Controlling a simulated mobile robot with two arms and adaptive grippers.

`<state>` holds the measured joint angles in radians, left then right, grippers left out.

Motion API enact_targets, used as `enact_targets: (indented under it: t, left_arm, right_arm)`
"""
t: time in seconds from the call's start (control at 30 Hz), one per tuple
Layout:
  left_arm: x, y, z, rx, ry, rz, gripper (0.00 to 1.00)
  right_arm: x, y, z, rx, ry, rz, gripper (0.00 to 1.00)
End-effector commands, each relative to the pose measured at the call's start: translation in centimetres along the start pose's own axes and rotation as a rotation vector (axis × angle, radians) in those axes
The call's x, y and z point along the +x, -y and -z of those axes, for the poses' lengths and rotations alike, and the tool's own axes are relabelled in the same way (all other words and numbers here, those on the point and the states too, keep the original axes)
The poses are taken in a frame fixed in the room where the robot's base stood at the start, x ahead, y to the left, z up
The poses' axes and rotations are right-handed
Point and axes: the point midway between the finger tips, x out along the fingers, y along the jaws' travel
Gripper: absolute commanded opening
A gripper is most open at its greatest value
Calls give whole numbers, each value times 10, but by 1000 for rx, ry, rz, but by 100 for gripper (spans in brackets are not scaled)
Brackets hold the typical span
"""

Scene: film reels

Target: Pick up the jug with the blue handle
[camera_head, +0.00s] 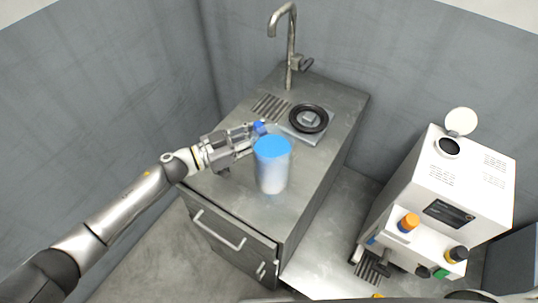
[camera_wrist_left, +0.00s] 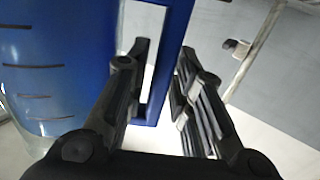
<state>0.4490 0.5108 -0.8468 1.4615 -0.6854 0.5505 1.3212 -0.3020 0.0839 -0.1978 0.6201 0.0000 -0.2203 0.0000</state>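The jug (camera_head: 272,173) stands on the metal counter, a pale see-through body with a blue top. Its blue handle (camera_head: 259,128) shows at its back left. My left gripper (camera_head: 250,134) reaches in from the left at the handle. In the left wrist view, the handle's blue bar (camera_wrist_left: 171,55) lies between the two open fingers (camera_wrist_left: 162,62), one on the side of the handle's opening. A gap shows between them, and the grip is not closed. The jug's blue, marked wall (camera_wrist_left: 50,60) is to the left. My right gripper is not in view.
The metal counter (camera_head: 228,188) has a drawer front below. A tap (camera_head: 290,45) and a black ring-shaped piece (camera_head: 308,118) are behind the jug. A white machine (camera_head: 455,180) with coloured caps stands at the right. Grey walls close in the left and back.

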Motion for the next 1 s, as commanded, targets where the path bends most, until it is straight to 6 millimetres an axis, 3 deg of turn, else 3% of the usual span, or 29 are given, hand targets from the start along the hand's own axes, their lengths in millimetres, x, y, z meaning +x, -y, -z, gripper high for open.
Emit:
enact_targets:
  t: [0.23,0.43,1.0]
  left_arm:
    - [1,0,-1,0,2,1,23]
    - [1,0,-1,-1,1,1,0]
    - [2,0,8,0,-5,0,0]
  right_arm:
    - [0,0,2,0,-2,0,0]
    - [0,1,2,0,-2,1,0]
    - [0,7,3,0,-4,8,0]
